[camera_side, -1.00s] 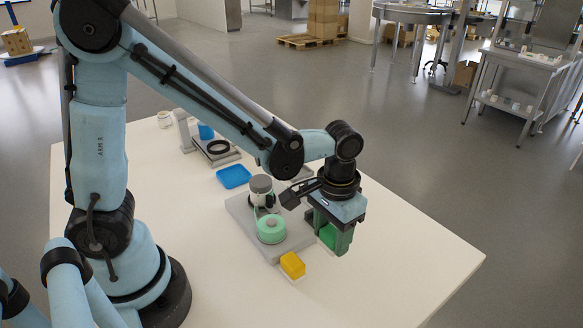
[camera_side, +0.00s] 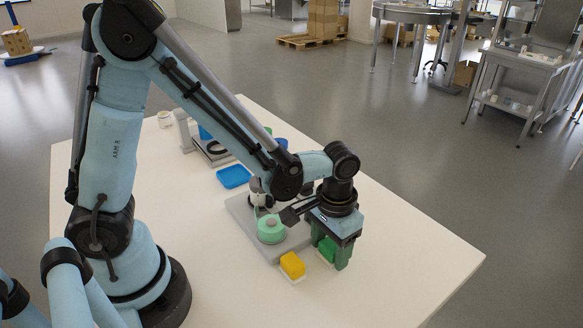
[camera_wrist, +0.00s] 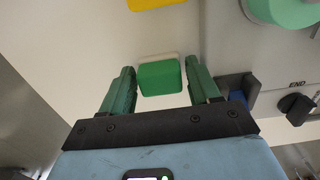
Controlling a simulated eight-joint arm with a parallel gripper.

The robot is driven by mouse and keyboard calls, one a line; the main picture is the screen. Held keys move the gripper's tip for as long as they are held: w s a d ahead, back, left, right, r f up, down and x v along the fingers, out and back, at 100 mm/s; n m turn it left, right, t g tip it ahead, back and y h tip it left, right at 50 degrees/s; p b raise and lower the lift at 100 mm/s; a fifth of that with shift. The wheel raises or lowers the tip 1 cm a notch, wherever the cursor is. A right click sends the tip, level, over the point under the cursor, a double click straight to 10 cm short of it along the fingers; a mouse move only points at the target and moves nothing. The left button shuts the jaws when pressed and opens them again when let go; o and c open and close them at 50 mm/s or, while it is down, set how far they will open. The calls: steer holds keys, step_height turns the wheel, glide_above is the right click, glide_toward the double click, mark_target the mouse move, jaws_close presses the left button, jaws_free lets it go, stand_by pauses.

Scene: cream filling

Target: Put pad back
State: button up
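The green pad (camera_side: 326,246) is low at the front right of the grey machine, on or just over a small white base. In the wrist view the green pad (camera_wrist: 160,78) lies between the fingertips, with a white edge beyond it. My gripper (camera_side: 328,258) points down with its dark green fingers at the pad's sides. In the wrist view, narrow gaps show between my gripper's fingers (camera_wrist: 160,74) and the pad, so it looks open around it. The underside of the pad is hidden.
A yellow pad (camera_side: 292,265) on a white base sits close to the left. The grey machine plate (camera_side: 241,211) carries a mint-green round part (camera_side: 271,229). A blue tray (camera_side: 233,177) lies behind. The white table (camera_side: 390,260) is clear to the right.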

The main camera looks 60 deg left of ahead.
mark_target(330, 245)
steer(key=shift+r, duration=0.15)
step_height(330, 245, up, 12)
steer(key=s+a+r+t, duration=0.1)
steer(key=s+a+t, duration=0.3)
steer(key=a+t, duration=0.3)
steer(key=shift+a, duration=1.6)
